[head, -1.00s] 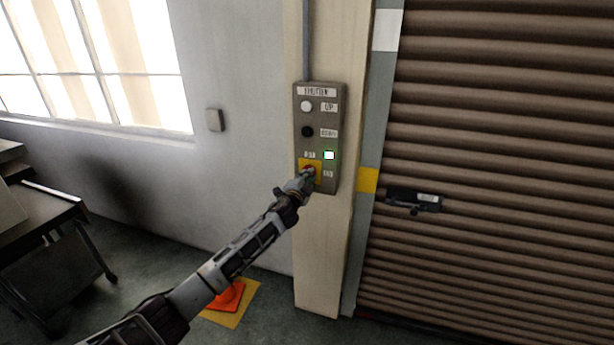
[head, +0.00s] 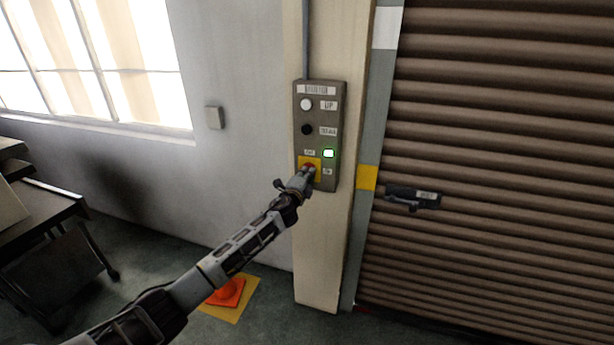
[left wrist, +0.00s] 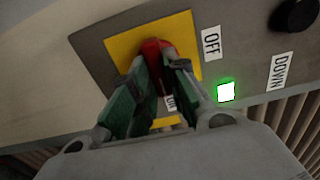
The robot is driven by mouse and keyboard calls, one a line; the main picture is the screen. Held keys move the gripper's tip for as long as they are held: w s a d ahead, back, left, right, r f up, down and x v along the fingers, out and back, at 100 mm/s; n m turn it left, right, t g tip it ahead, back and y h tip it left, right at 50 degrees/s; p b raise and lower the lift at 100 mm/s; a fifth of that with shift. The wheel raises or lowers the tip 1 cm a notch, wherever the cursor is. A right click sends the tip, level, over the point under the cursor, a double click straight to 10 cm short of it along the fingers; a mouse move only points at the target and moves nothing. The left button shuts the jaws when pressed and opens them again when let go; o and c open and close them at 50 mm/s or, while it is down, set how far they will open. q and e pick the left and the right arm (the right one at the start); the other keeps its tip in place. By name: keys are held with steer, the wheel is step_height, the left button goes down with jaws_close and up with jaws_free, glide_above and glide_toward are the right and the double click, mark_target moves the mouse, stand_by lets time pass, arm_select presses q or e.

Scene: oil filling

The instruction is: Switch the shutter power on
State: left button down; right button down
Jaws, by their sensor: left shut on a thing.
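The shutter control box (head: 319,118) is mounted on the cream pillar. It has a white UP button (head: 306,104), a black DOWN button (head: 306,129) and a lit green-edged lamp (head: 328,153). The red switch knob (head: 308,169) sits on a yellow plate low on the box. My left gripper (head: 309,177) is at this knob. In the left wrist view, its green-padded fingers (left wrist: 152,88) are shut on the red knob (left wrist: 153,50), beside the OFF label (left wrist: 211,43). The ON label is partly hidden by the fingers. My right gripper is out of view.
The brown roller shutter (head: 500,150) with a dark handle (head: 412,197) is right of the pillar. A dark table (head: 40,215) stands at the left.

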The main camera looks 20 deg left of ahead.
arm_select(q)
steer(key=shift+f, duration=0.1)
steer(key=c, duration=1.4)
jaws_free()
steer(key=shift+s+a, duration=0.2)
steer(key=shift+s, duration=5.8)
steer(key=shift+d, duration=0.1)
